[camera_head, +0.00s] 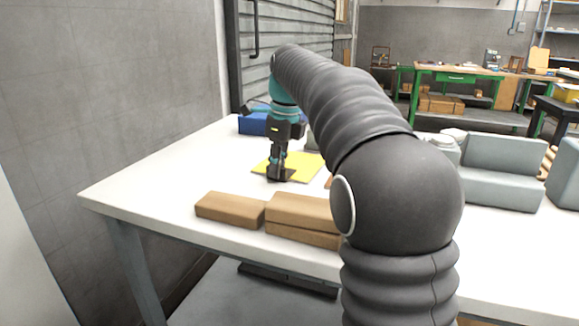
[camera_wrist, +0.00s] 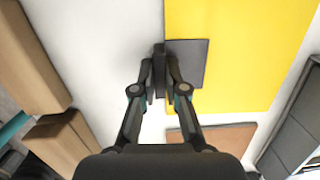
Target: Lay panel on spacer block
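My gripper (camera_head: 279,170) points down over the yellow sheet on the white table. In the wrist view its fingers (camera_wrist: 159,80) are close together, one on each side of a narrow dark bar. The bar adjoins a small dark grey square panel (camera_wrist: 188,62), which overlaps the left edge of the yellow sheet (camera_wrist: 240,50). In the head view this panel shows as a dark plate at the fingertips. Whether it touches the sheet is unclear. Wooden blocks stand at the table's near edge: a single one (camera_head: 230,208) and a stack (camera_head: 300,220). Which block is the spacer is not clear.
A flat brown piece (camera_wrist: 212,138) lies beside the yellow sheet, mostly behind my arm in the head view. A blue bin (camera_head: 252,124) stands at the back. The left part of the white table (camera_head: 165,175) is clear.

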